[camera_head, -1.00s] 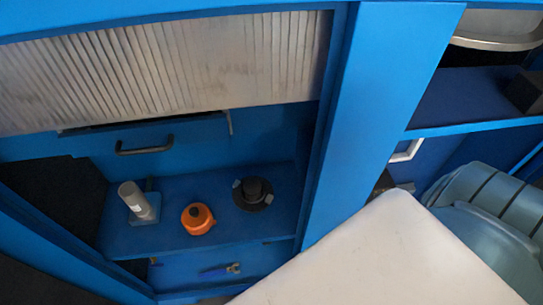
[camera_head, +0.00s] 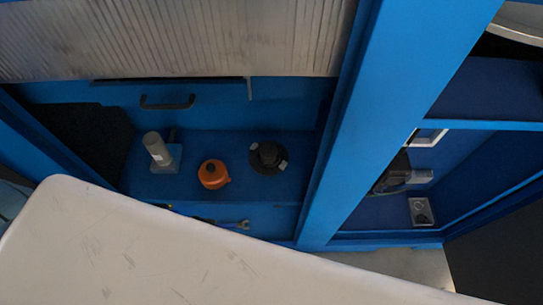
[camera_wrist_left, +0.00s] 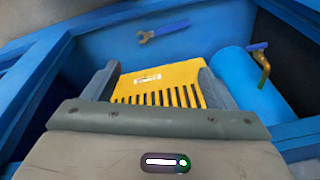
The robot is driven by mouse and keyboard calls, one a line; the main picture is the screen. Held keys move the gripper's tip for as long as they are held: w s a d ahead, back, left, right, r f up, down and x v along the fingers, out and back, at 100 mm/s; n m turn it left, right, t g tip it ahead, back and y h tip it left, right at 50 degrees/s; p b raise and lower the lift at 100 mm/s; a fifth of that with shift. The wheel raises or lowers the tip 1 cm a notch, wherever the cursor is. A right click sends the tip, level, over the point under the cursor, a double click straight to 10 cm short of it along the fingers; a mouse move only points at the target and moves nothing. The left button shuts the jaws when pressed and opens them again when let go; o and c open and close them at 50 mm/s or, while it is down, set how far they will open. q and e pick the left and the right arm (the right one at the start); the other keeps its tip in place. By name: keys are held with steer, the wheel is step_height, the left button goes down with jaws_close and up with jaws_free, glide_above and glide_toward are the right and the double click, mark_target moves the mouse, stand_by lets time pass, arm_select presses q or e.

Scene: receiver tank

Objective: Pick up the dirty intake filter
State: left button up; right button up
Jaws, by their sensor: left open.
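In the left wrist view, a yellow slotted block (camera_wrist_left: 158,84) with a small white label lies between the fingers of my left gripper (camera_wrist_left: 158,70). The gripper is open, and I see no clear contact with the block. Its lower part is hidden behind the gripper body. I cannot tell whether this block is the dirty intake filter. In the head view, a large grey, stained pleated panel (camera_head: 190,38) spans the top of the blue cabinet. My right gripper is in neither current view.
A blue cylinder (camera_wrist_left: 248,85) with a brass-coloured fitting lies right of the yellow block. A wrench (camera_wrist_left: 162,31) lies beyond it. The blue shelf (camera_head: 232,185) holds a grey cylinder (camera_head: 157,150), an orange pot (camera_head: 213,174) and a black round part (camera_head: 267,157). A large pale surface covers the head view's bottom.

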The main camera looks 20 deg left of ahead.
arm_select(q)
steer(key=w+d+r+p, duration=0.1)
steer(key=w+r, duration=0.3)
steer(key=r, duration=1)
step_height(320, 180, up, 14)
steer(key=n+g+p, duration=0.1)
steer(key=g+p, duration=0.1)
glide_above(269, 151)
steer(key=shift+h, duration=0.4)
steer(key=f, duration=0.5)
steer(key=shift+w+a+p, duration=0.1)
steer(key=shift+w+p, duration=0.1)
steer(key=shift+p, duration=0.15)
steer(key=f, duration=0.1)
steer(key=f+p, duration=0.1)
steer(key=f, duration=0.1)
steer(key=f+p, duration=0.1)
steer(key=shift+s+f, duration=0.25)
steer(key=shift+f, duration=0.4)
arm_select(e)
step_height(269, 151, up, 6)
steer(key=shift+w, duration=0.3)
arm_select(q)
steer(key=shift+c, duration=0.2)
arm_select(e)
steer(key=shift+d, duration=0.1)
arm_select(q)
steer(key=c, duration=1.4)
